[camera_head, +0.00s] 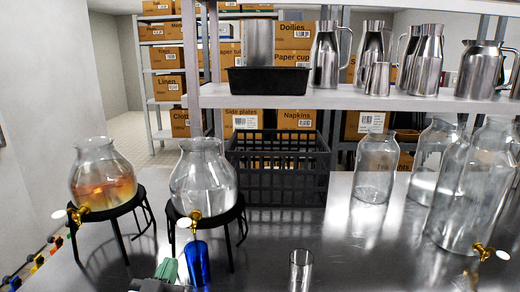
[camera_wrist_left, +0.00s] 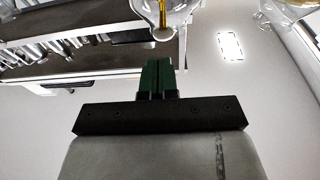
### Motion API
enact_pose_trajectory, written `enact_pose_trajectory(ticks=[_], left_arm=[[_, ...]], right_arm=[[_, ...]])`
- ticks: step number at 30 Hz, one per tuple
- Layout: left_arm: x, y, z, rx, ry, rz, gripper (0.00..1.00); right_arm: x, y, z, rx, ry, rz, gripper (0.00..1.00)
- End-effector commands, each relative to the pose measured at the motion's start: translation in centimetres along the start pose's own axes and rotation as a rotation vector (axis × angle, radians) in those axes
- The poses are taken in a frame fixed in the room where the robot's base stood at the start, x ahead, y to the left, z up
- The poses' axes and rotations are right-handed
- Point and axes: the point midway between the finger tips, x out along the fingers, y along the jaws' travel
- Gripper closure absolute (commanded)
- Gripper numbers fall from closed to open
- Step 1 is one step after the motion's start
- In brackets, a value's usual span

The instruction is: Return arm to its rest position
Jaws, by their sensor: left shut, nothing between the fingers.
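My left gripper (camera_head: 168,270) is at the bottom of the head view, low over the steel counter. Its green fingers are shut and empty, close beside a blue glass (camera_head: 197,264) standing to their right. In the left wrist view the shut fingers (camera_wrist_left: 157,75) point up the picture, with a dispenser's brass tap (camera_wrist_left: 162,20) beyond them. My right gripper is not in view.
Two glass dispensers (camera_head: 203,175) (camera_head: 101,178) stand on black stands behind the gripper. A clear glass (camera_head: 301,268) stands on the counter (camera_head: 345,250) to the right. A black crate (camera_head: 280,165), glass jars (camera_head: 375,168) and a shelf (camera_head: 340,97) with steel jugs are further back.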

Motion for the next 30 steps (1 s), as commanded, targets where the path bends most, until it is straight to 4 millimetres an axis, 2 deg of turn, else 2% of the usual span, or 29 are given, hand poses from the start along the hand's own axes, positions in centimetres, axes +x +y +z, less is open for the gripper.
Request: enact_pose_trajectory(ticks=[1, 3, 6, 9, 15, 21, 24, 30], left_arm=[[-2.2, -0.9, 3.2, -0.010, -0.156, -0.061, 1.00], [-5.6, -1.9, 7.2, -0.002, -0.378, -0.120, 1.00], [-10.8, -2.5, 11.7, 0.014, -0.667, -0.146, 1.00], [-15.5, -2.4, 14.3, 0.028, -0.892, -0.127, 1.00], [-23.3, -1.6, 16.9, 0.044, -1.229, -0.037, 1.00], [-29.9, -0.5, 17.6, 0.048, -1.488, 0.090, 1.00], [-29.3, -0.4, 20.7, 0.051, -1.487, 0.085, 1.00], [-29.5, -0.1, 26.6, 0.052, -1.509, 0.088, 1.00]], right_arm=[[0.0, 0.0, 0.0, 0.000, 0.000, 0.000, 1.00], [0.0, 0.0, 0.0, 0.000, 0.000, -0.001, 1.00], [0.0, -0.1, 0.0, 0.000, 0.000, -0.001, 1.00], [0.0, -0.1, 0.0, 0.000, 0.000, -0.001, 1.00], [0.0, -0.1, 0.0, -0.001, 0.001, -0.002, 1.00], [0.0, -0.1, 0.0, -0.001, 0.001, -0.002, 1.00], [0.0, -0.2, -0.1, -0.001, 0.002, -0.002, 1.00], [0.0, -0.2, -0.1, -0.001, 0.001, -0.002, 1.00]])
